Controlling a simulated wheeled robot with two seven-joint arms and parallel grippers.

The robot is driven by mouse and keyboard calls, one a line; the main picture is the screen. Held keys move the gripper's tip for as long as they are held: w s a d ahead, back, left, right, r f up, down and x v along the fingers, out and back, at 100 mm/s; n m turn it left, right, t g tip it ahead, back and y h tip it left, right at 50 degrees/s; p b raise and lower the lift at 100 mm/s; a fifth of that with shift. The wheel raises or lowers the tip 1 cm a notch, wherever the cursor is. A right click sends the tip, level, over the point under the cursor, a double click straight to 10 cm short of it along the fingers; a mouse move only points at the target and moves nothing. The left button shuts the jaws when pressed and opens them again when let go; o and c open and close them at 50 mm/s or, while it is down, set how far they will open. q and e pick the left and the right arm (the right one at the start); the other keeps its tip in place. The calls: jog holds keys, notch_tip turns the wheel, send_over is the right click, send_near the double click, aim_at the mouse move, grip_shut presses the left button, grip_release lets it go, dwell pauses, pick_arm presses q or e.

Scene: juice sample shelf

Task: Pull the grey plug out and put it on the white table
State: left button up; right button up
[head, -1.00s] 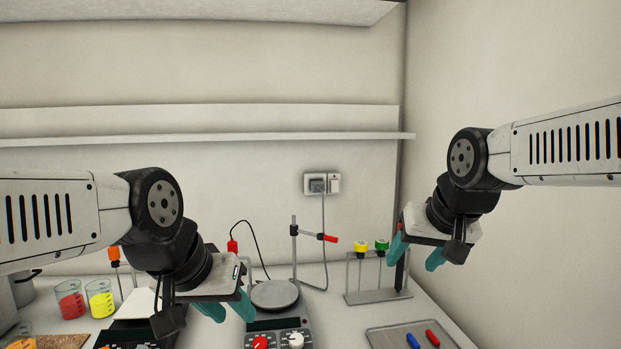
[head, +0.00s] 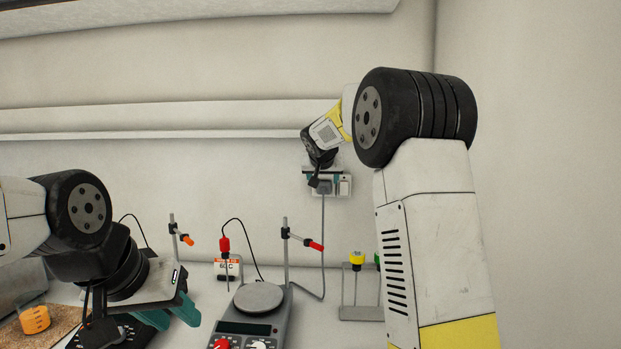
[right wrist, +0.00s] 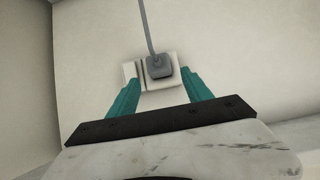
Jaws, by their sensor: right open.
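The grey plug (head: 324,187) sits in the white wall socket (head: 344,186) on the back wall, its grey cord hanging down to the table. In the right wrist view the plug (right wrist: 159,67) shows between the fingertips of my right gripper (right wrist: 158,82), against the socket plate (right wrist: 131,72). The right gripper is open, its teal fingers on either side of the plug, with gaps left and right. My left gripper (head: 172,315) hangs low at the left above the white table (head: 205,298); its teal fingers look apart and nothing shows between them.
A hotplate (head: 258,297) with a red-tipped probe stands mid-table below the socket. A rack (head: 361,312) with a yellow-capped tube stands at right, partly behind my right arm. An orange beaker (head: 35,318) is at far left. Some bare table shows around the hotplate.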

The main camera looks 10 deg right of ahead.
aim_at(324, 185)
jog(key=x, duration=0.8)
jog(key=shift+d+f, duration=0.1)
grip_shut()
